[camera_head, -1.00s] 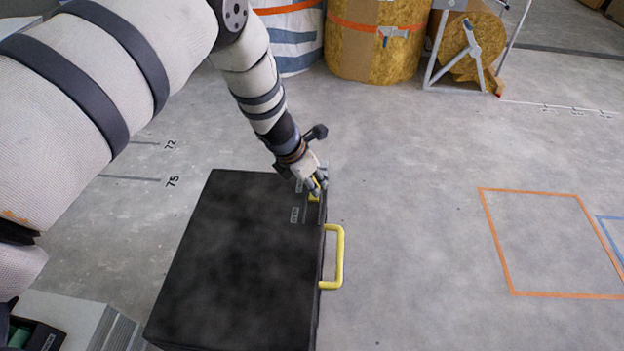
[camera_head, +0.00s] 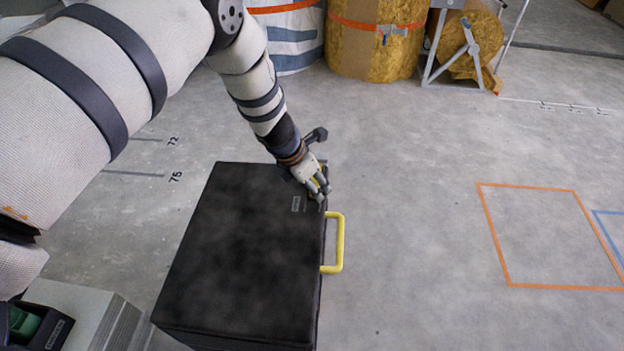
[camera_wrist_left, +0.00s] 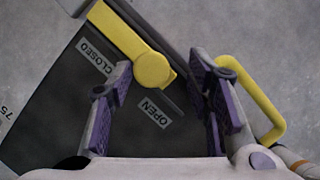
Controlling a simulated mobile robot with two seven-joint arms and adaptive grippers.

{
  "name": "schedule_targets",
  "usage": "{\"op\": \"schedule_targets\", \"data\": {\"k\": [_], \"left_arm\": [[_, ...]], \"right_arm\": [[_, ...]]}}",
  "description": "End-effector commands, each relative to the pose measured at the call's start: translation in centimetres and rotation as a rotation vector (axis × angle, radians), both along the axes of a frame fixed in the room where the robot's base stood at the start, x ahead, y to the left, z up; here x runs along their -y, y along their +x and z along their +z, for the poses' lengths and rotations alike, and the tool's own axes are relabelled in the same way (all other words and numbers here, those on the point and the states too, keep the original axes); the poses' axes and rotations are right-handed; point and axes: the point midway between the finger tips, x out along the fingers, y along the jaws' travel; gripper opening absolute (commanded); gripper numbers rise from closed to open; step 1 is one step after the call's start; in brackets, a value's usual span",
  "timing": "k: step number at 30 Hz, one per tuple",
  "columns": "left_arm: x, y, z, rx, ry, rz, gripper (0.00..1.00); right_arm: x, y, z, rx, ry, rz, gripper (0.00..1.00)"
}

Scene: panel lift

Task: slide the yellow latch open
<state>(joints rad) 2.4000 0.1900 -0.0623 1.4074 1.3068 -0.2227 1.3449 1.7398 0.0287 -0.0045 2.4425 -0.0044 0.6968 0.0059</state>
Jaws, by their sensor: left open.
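The yellow latch (camera_wrist_left: 125,38) lies on the lid of a dark case (camera_head: 245,245), near its edge. In the left wrist view its bar runs beside the CLOSED label (camera_wrist_left: 95,57) and ends in a rounded yellow part. The OPEN label (camera_wrist_left: 155,113) lies below that rounded end. My left gripper (camera_head: 322,193) is over the case's edge, mostly hiding the latch in the head view. In the wrist view the left gripper (camera_wrist_left: 164,72) is open, its purple-padded fingers either side of the rounded end, with the left finger closer. I cannot tell whether they touch. My right gripper is out of view.
A yellow handle (camera_head: 338,243) sticks out from the case's right side, close to the gripper. Large wrapped rolls (camera_head: 375,40) stand at the back. Bare floor with an orange marked square (camera_head: 535,288) is free to the right.

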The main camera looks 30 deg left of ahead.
Motion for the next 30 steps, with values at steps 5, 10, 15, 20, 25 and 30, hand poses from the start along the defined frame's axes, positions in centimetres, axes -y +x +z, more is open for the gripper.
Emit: {"op": "schedule_targets", "data": {"k": [5,10,15,20,25,30], "left_arm": [[-0.2,0.1,0.4,0.004,0.002,0.002,0.45],[-0.6,-1.1,3.6,0.006,0.0,0.003,0.45],[-1.1,-2.8,7.9,0.005,0.002,-0.001,0.45],[-1.4,-3.9,10.4,0.002,0.002,-0.002,0.45],[-1.6,-4.3,11.2,0.0,0.001,0.001,0.45],[-1.6,-4.3,11.1,0.0,0.001,0.0,0.45]], "right_arm": [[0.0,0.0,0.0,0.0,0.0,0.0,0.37],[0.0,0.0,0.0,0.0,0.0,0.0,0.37],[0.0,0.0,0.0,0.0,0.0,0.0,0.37],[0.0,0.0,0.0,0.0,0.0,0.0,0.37],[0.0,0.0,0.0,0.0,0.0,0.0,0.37],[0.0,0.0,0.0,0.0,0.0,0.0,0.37]]}}
